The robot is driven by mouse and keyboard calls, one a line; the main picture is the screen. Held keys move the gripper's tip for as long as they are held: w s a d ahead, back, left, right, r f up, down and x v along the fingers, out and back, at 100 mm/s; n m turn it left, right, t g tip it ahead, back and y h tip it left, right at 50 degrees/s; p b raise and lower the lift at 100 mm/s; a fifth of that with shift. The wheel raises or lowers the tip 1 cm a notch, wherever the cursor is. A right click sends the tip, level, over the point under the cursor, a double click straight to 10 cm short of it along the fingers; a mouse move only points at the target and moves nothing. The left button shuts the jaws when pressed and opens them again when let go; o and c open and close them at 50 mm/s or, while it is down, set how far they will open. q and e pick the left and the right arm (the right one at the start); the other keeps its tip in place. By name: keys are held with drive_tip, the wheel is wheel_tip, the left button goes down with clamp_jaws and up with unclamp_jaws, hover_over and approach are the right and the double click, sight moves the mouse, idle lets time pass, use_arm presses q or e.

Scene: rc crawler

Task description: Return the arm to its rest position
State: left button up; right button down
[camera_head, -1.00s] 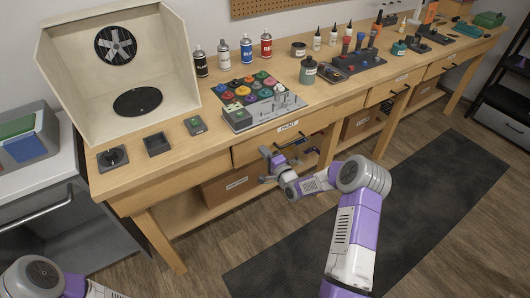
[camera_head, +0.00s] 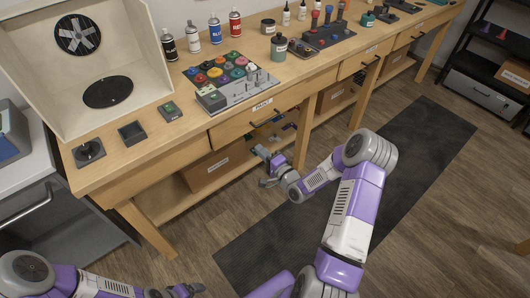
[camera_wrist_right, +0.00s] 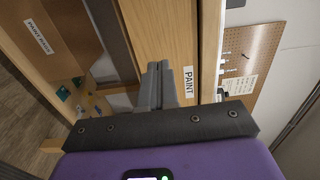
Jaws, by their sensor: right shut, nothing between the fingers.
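My right arm, purple and white, reaches up from the bottom of the head view. Its grey gripper (camera_head: 266,168) is in front of the bench, below the drawer labelled PAINT (camera_head: 238,129). In the right wrist view the two grey fingers (camera_wrist_right: 160,68) lie together with nothing between them, beside the PAINT label. My left arm comes in at the bottom left of the head view. Its dark gripper (camera_head: 184,291) is small at the bottom edge, and its opening is unclear.
The wooden bench (camera_head: 150,150) carries a spray booth (camera_head: 130,45), spray cans (camera_head: 235,24) and a tray of paint pots (camera_head: 240,92). A cardboard box (camera_head: 207,170) stands on its lower shelf. A dark mat (camera_head: 400,150) lies on the open floor.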

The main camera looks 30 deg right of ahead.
drive_tip(key=shift+s+d, duration=0.1)
drive_tip(key=shift+s, duration=0.7)
drive_tip(key=s+a+f+n+g+y+p, duration=0.1)
drive_tip(key=s+a+f+n+g, duration=0.4)
drive_tip(key=a, duration=0.4)
drive_tip(key=s+a+f+n+g+y+p, duration=0.1)
drive_tip(key=s+a+f+n+g+p, duration=0.15)
drive_tip(key=a+f+g, duration=0.4)
drive_tip(key=s+a+f+n+g, duration=0.1)
drive_tip(key=s+a+n+g, duration=0.2)
drive_tip(key=s, duration=0.5)
drive_tip(key=s+a+f+n+g, duration=0.2)
drive_tip(key=s+a+n+g, duration=0.1)
drive_tip(key=s+a, duration=0.3)
drive_tip(key=shift+s+f, duration=0.2)
drive_tip(key=shift+s, duration=1.05)
drive_tip(key=shift+n, duration=0.25)
